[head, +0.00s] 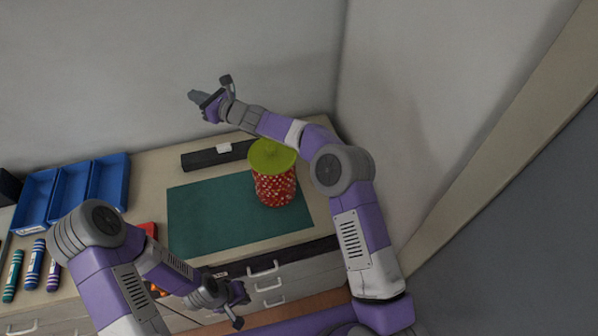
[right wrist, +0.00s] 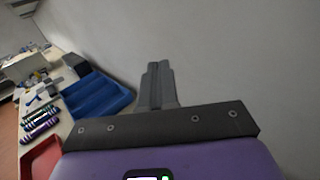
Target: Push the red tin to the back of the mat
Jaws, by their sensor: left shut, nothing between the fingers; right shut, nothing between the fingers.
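The red tin (head: 273,190) has white specks and a yellow-green lid. It stands upright on the right part of the dark green mat (head: 205,215), with bare mat in front of it and to its left. My right gripper (head: 196,97) is shut and empty, raised against the back wall, beyond the mat and apart from the tin. Its shut fingers also show in the right wrist view (right wrist: 158,85). My left gripper (head: 242,297) is shut and empty, low in the picture before the drawer fronts, apart from the tin. The tin and mat are not in the right wrist view.
A long black cartridge (head: 205,158) with a white label lies behind the mat. Blue trays (head: 72,188) stand at the left, also in the right wrist view (right wrist: 100,105). Several coloured tubes (head: 34,262) lie before them. A red item (head: 149,229) is partly hidden by my left arm.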

